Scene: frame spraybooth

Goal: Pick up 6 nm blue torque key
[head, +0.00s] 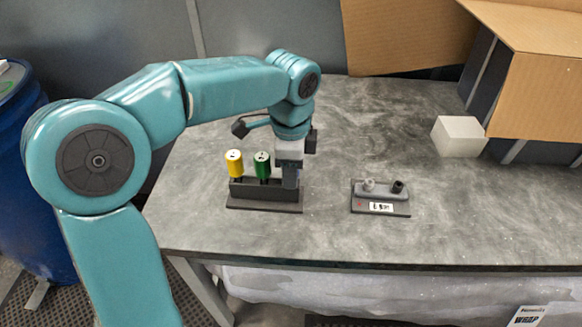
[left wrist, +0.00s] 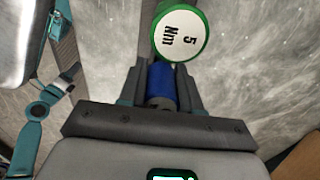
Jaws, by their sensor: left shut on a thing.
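My left gripper (head: 290,180) points down at the right end of a dark key holder (head: 263,207) on the table. In the left wrist view its fingers (left wrist: 162,88) are shut on the blue torque key (left wrist: 161,78), one on each side. The blue key is hidden behind the gripper in the head view. The green key (head: 262,165) stands in the holder just left of the gripper; its white top (left wrist: 180,32) reads "5 Nm". The yellow key (head: 234,163) stands at the holder's left end. Whether the blue key still sits in its slot I cannot tell. My right gripper is not in view.
A small labelled stand (head: 381,197) with a grey and a black knob lies right of the holder. A white block (head: 459,136) and a cardboard box (head: 540,90) are at the right. A blue barrel (head: 35,190) stands left of the table. The table's middle is clear.

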